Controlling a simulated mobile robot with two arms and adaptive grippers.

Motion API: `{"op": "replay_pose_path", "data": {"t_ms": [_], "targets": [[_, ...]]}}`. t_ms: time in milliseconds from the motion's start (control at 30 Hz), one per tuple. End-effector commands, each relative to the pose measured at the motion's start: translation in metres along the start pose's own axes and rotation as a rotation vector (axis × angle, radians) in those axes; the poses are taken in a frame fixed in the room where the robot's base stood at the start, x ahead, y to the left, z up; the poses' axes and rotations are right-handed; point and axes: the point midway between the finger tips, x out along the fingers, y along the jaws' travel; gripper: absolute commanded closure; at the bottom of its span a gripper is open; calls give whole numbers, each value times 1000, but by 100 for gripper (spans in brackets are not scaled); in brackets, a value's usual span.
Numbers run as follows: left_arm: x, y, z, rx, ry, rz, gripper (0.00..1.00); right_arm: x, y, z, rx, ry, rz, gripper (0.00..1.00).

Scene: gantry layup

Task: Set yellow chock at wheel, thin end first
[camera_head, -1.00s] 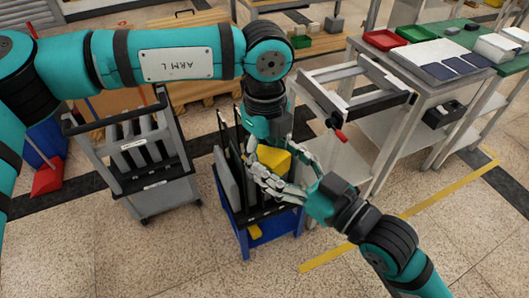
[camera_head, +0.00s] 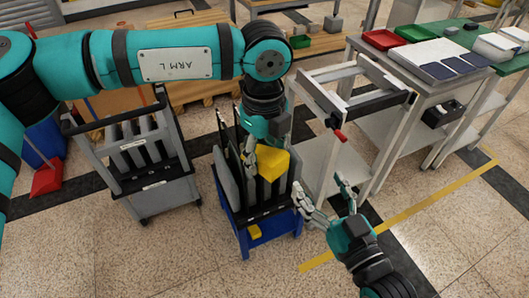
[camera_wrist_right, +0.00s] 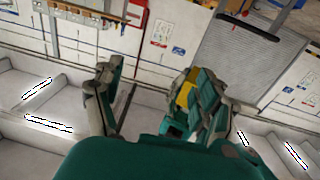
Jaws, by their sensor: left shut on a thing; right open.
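A yellow chock (camera_head: 273,164) is held above the blue cart (camera_head: 270,232) in the head view. My left gripper (camera_head: 262,150) points down and is shut on it, hiding part of its upper side. My right gripper (camera_head: 322,193) is open and empty, to the right of the cart and apart from the chock. The right wrist view shows its spread fingers (camera_wrist_right: 150,92). A yellow patch (camera_wrist_right: 184,95) shows there beside the right-hand finger, partly hidden. I cannot make out the chocked wheel.
The blue cart carries upright grey and black panels close around the held chock. A grey cart (camera_head: 156,192) with slotted panels stands to its left. A grey workbench (camera_head: 372,133) with a metal frame (camera_head: 352,92) stands at right. The floor in front is clear, with a yellow line (camera_head: 400,222).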

Motion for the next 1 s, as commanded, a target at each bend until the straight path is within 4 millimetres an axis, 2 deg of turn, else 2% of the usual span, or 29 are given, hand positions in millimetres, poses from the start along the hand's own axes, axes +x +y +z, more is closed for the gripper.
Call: {"op": "replay_pose_path", "data": {"t_ms": [100, 367, 833, 900, 1000], "targets": [[0, 0, 0, 0, 0, -1, 89, -12, 16, 16, 5, -7, 102, 26], [0, 0, 0, 0, 0, -1, 89, -33, 47, 43, 0, -6, 295, 26], [0, 0, 0, 0, 0, -1, 89, -31, 46, 41, 0, 0, 285, 26], [20, 0, 0, 0, 0, 0, 89, -28, 46, 60, -3, 1, 279, 26], [36, 0, 0, 0, 0, 0, 89, -24, 45, 75, -2, 2, 271, 26]]}}
